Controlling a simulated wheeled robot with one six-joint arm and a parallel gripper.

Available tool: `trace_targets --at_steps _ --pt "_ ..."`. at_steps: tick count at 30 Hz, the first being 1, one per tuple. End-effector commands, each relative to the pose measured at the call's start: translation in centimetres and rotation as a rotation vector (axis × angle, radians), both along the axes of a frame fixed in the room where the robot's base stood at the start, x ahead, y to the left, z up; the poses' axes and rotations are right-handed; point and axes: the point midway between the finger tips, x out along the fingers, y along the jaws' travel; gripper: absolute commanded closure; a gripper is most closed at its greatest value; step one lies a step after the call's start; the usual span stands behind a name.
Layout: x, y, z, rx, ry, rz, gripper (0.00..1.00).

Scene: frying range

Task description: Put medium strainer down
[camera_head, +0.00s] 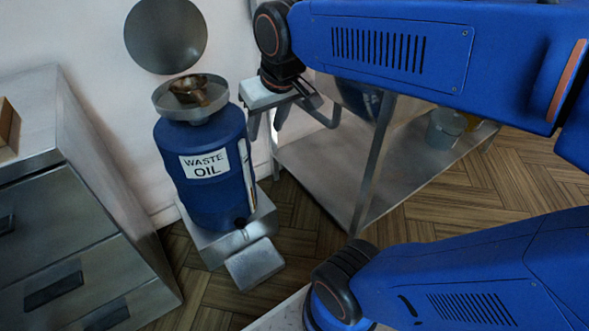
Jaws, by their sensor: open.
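A brown, bowl-like piece (198,90), which looks like the medium strainer, sits tilted in the round metal basin (206,116) on top of the blue waste oil drum (202,188). Its mesh is too small to make out. My gripper (265,130) is right of the basin, with its fingers pointing down, apart from the brown piece. It is open and I see nothing held between the fingers. My arm comes in from the upper right and hides part of the area behind it.
A round metal disc (166,36) is on the wall behind the drum. The drum stands on a metal base (222,240). A steel drawer cabinet (75,235) is at left. A metal table frame with a lower shelf (335,165) holds a grey bucket (445,128).

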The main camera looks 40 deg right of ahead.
Motion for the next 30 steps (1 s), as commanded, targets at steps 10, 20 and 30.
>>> trace_targets --at_steps 10,20,30 --pt "-8.7 -0.9 -6.1 -0.001 -0.008 -0.002 0.57" --pt "-9.6 -1.0 -7.0 -0.002 -0.008 -0.001 0.57" --pt "-9.6 -1.0 -7.0 -0.001 -0.008 0.0 0.57"
